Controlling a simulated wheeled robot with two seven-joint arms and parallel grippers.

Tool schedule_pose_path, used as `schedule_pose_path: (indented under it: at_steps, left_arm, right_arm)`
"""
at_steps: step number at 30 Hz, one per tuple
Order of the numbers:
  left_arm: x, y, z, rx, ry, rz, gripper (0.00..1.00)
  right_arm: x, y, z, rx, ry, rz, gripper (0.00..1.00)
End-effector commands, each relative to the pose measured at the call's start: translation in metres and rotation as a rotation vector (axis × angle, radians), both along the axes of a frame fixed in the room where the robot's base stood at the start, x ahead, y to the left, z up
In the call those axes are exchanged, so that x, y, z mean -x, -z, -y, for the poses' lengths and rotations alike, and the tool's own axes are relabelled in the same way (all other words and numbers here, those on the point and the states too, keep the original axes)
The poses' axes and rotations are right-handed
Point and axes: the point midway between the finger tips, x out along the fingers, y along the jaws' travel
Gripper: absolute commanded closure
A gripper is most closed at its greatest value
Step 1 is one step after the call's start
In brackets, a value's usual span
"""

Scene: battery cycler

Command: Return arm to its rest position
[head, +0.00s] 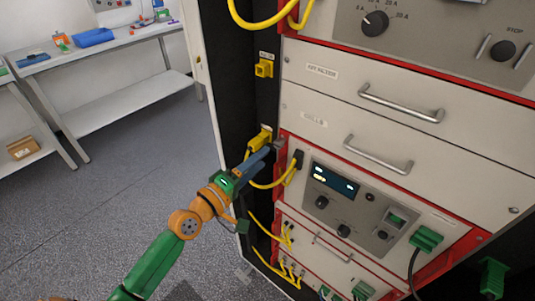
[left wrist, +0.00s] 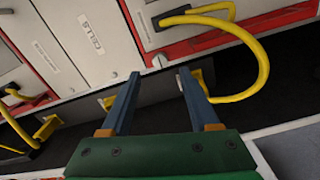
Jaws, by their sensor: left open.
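My left arm comes in from the lower left in the head view. Its gripper (head: 262,156) is at the left edge of the rack, just beside a yellow plug (head: 260,138) on the black side strip. In the left wrist view the gripper (left wrist: 157,75) has its two blue fingers spread apart, with nothing between them. A yellow cable (left wrist: 262,70) loops past the right finger, and part of a yellow connector shows behind that finger. Whether the fingers touch the plug or cable I cannot tell. My right gripper does not clearly show.
The rack (head: 400,110) fills the right side, with protruding drawer handles (head: 378,155). Another yellow socket (head: 264,68) is higher on the strip. Yellow cables (head: 265,258) hang below. A grey workbench (head: 110,45) stands at the far left. Open floor (head: 130,165) lies left of the rack.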

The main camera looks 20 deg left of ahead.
Motion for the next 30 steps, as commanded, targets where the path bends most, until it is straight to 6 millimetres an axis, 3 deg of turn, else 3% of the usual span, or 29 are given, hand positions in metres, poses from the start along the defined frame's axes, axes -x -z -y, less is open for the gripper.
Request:
schedule_pose_path:
  at_steps: [12, 14, 17, 20, 22, 24, 26, 27, 30]
  left_arm:
    - [0.001, 0.0, -0.001, 0.0, -0.001, 0.0, 0.39]
    - [0.001, 0.008, -0.003, -0.018, -0.009, -0.014, 0.39]
    - [0.002, 0.063, -0.015, -0.136, -0.057, -0.108, 0.39]
    - [0.025, 0.162, -0.031, -0.374, -0.083, -0.285, 0.39]
    - [0.057, 0.23, -0.038, -0.558, -0.052, -0.417, 0.39]
    - [0.101, 0.292, -0.04, -0.736, 0.024, -0.544, 0.39]
    - [0.147, 0.338, -0.038, -0.879, 0.123, -0.644, 0.39]
    - [0.18, 0.364, -0.036, -0.97, 0.205, -0.705, 0.39]
    - [0.264, 0.412, -0.028, -1.159, 0.438, -0.817, 0.39]
  right_arm:
    - [0.0, 0.0, 0.0, 0.0, 0.0, 0.0, 0.5]
    - [0.0, 0.0, 0.0, 0.0, 0.0, 0.0, 0.5]
    - [0.0, 0.0, 0.0, 0.0, 0.0, 0.0, 0.5]
    - [0.0, 0.0, 0.0, 0.0, 0.0, 0.0, 0.5]
    - [0.0, 0.0, 0.0, 0.0, 0.0, 0.0, 0.5]
    - [0.0, 0.0, 0.0, 0.0, 0.0, 0.0, 0.5]
    - [0.0, 0.0, 0.0, 0.0, 0.0, 0.0, 0.5]
    - [0.0, 0.0, 0.0, 0.0, 0.0, 0.0, 0.5]
    - [0.0, 0.0, 0.0, 0.0, 0.0, 0.0, 0.5]
